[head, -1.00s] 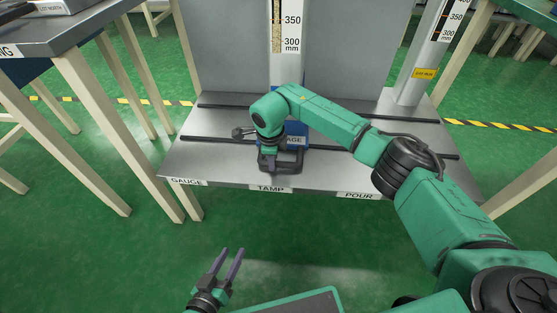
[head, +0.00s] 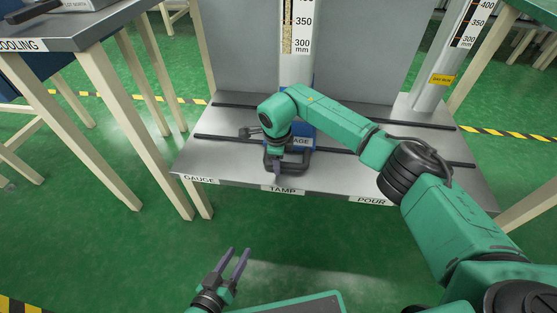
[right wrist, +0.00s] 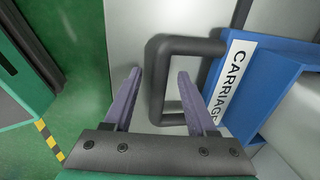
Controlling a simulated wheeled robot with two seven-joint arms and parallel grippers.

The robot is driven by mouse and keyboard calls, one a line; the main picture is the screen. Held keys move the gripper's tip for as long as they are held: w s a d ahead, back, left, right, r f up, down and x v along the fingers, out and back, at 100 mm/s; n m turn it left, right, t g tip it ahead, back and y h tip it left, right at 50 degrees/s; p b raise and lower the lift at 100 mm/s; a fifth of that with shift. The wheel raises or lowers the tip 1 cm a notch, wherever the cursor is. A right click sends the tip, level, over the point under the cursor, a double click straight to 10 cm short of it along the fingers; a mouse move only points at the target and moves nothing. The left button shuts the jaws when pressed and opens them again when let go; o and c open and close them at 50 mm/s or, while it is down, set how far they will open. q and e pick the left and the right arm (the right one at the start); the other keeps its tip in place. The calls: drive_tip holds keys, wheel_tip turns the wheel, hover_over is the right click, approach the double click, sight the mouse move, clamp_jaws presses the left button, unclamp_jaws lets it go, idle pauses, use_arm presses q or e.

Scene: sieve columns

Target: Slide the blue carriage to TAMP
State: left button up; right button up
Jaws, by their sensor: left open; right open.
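The blue carriage (head: 301,141) sits on the rail of the grey bench, and its black loop handle (head: 301,165) is roughly behind the TAMP label (head: 283,189). My right arm hides part of it. In the right wrist view, the carriage (right wrist: 262,85) with its CARRIAGE label is at the right. My right gripper (right wrist: 161,72) is open there, with the handle's near bar (right wrist: 157,85) showing between its fingers; contact cannot be told. In the head view, the right fingers (head: 277,169) show at the handle's left. My left gripper (head: 238,250) is open and empty, low in front of the bench.
GAUGE (head: 198,180) and POUR (head: 368,200) labels are left and right of TAMP on the bench's front edge. A scaled column (head: 297,60) rises behind the carriage, and another (head: 452,60) stands at the right. A side table (head: 90,30) is at the left.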

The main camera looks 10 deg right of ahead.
use_arm(q)
drive_tip(key=shift+m+g, duration=0.3)
drive_tip(key=shift+g, duration=0.3)
wheel_tip(320, 180, up, 6)
drive_tip(key=p, duration=0.5)
drive_tip(key=shift+a+f, duration=0.1)
drive_tip(key=shift+f, duration=0.05)
use_arm(e)
wheel_tip(320, 180, up, 14)
drive_tip(key=s, duration=0.2)
drive_tip(key=shift+s+a+r, duration=0.15)
drive_tip(key=shift+s+a, duration=0.1)
drive_tip(key=shift+a, duration=0.15)
